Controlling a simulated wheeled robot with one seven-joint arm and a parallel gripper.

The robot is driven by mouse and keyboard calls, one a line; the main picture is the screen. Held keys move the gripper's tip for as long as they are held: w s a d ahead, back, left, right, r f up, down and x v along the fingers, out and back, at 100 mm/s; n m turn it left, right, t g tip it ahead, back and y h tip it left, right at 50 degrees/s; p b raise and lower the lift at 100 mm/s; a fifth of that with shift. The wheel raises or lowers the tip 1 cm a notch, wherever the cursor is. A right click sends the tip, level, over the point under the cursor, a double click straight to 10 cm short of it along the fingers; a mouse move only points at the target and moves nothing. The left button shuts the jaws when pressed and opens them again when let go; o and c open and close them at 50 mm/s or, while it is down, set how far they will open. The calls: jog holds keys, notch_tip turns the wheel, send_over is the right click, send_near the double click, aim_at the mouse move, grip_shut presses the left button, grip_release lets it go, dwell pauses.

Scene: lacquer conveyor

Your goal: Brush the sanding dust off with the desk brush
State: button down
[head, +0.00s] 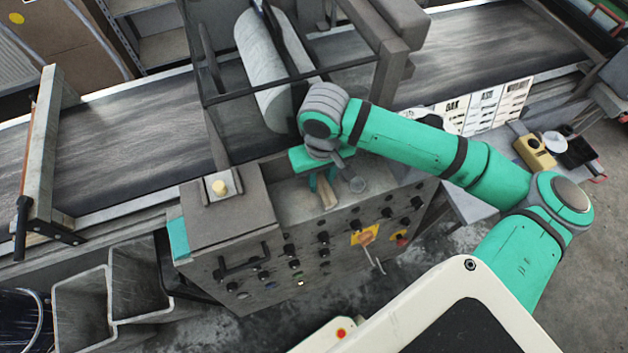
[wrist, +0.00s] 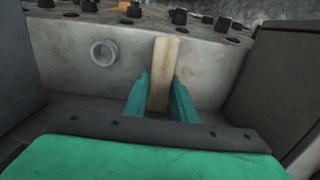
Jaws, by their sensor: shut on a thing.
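My gripper (head: 320,181) points down over the ledge of the grey control console. Its green fingers are shut on a pale wooden piece, which I take to be the desk brush (head: 328,194). In the wrist view the brush (wrist: 164,62) stands upright between the fingertips (wrist: 160,88), in front of the console's grey wall. No bristles show, so its lower end may be hidden. I cannot make out a distinct patch of sanding dust; pale streaks show on the dark conveyor belt (head: 130,125).
A grey metal box (head: 225,205) with a yellow button stands left of my gripper. Knobs and switches cover the console front (head: 315,250). A dark frame with a pale roller (head: 265,65) stands behind. A round fitting (wrist: 104,52) sticks out beside the brush.

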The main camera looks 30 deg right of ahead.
aim_at(295, 197)
jog(key=shift+s+d, duration=0.2)
jog(key=shift+d, duration=0.65)
jog(key=shift+w+a+f, duration=0.1)
jog(key=shift+w+a, duration=0.2)
jog(key=shift+a, duration=1.1)
jog(key=shift+w+a, duration=0.35)
jog(key=shift+a, duration=1.05)
jog(key=shift+w+a+f, duration=0.1)
jog(key=shift+w+a, duration=0.2)
jog(key=shift+a, duration=1.1)
jog(key=shift+s+d+r, duration=0.1)
jog(key=shift+s+d, duration=0.2)
jog(key=shift+d, duration=1.1)
jog(key=shift+s+d, duration=0.35)
jog(key=shift+d, duration=1.05)
jog(key=shift+s+d+r, duration=0.1)
jog(key=shift+s+d, duration=0.2)
jog(key=shift+d, duration=1.1)
jog(key=shift+w+a+f, duration=0.1)
jog(key=shift+w+a, duration=0.2)
jog(key=shift+a, duration=1.1)
jog(key=shift+w+a, duration=0.35)
jog(key=shift+a, duration=1.05)
jog(key=shift+w+a+f, duration=0.1)
jog(key=shift+w+a, duration=0.2)
jog(key=shift+a, duration=1.1)
jog(key=shift+d, duration=0.1)
